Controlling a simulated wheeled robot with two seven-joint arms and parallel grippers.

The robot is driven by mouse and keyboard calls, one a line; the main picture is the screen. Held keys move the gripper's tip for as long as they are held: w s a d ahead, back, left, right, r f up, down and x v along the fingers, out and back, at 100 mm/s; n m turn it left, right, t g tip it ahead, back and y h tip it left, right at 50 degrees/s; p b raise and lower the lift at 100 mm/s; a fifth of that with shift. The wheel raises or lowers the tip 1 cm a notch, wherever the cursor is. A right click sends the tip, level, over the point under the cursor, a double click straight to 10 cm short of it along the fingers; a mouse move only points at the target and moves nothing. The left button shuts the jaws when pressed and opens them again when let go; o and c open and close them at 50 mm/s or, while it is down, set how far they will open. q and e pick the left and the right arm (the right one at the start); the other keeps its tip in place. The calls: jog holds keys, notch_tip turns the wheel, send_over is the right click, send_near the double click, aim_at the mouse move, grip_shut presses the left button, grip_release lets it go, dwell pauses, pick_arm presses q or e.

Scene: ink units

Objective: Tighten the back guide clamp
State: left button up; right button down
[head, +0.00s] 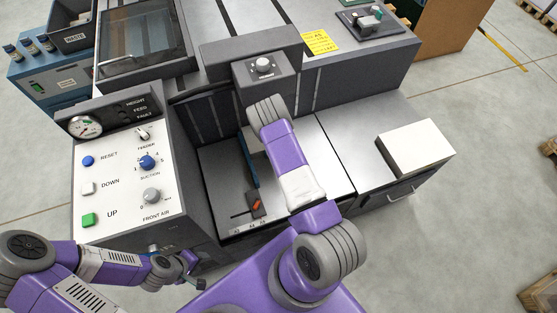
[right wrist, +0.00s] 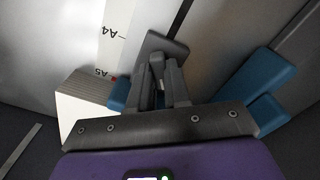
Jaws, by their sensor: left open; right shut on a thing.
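In the right wrist view my right gripper (right wrist: 163,75) is shut on a dark grey clamp piece (right wrist: 160,46), which looks like the back guide clamp. The piece sits at the end of a dark slot in the metal bed. Blue guide parts (right wrist: 258,75) show on both sides of the fingers. In the head view my right arm hides this gripper and the clamp. Another clamp with an orange-red mark (head: 256,204) sits at the front of the bed, near a blue guide (head: 249,162). My left gripper (head: 192,277) is open and empty, low beside the control panel.
A white paper stack (right wrist: 84,100) stands beside the gripper, near a scale marked A4 and A5 (right wrist: 112,35). The control panel (head: 120,170) with buttons and knobs stands at left. A white stack (head: 415,148) lies on the right side table, whose front part is bare.

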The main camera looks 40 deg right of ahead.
jog(key=m+b, duration=0.1)
jog(key=m, duration=0.2)
jog(key=shift+f+m, duration=0.1)
jog(key=shift+m, duration=0.2)
jog(key=m+b, duration=0.1)
jog(key=m, duration=0.3)
jog(key=shift+m+b, duration=0.3)
jog(key=m, duration=0.3)
jog(key=shift+b, duration=0.3)
jog(key=shift+m, duration=2.5)
jog(key=c, duration=1.1)
grip_release()
notch_tip(320, 180, up, 8)
jog(key=shift+f+p, duration=0.1)
jog(key=shift+p, duration=0.95)
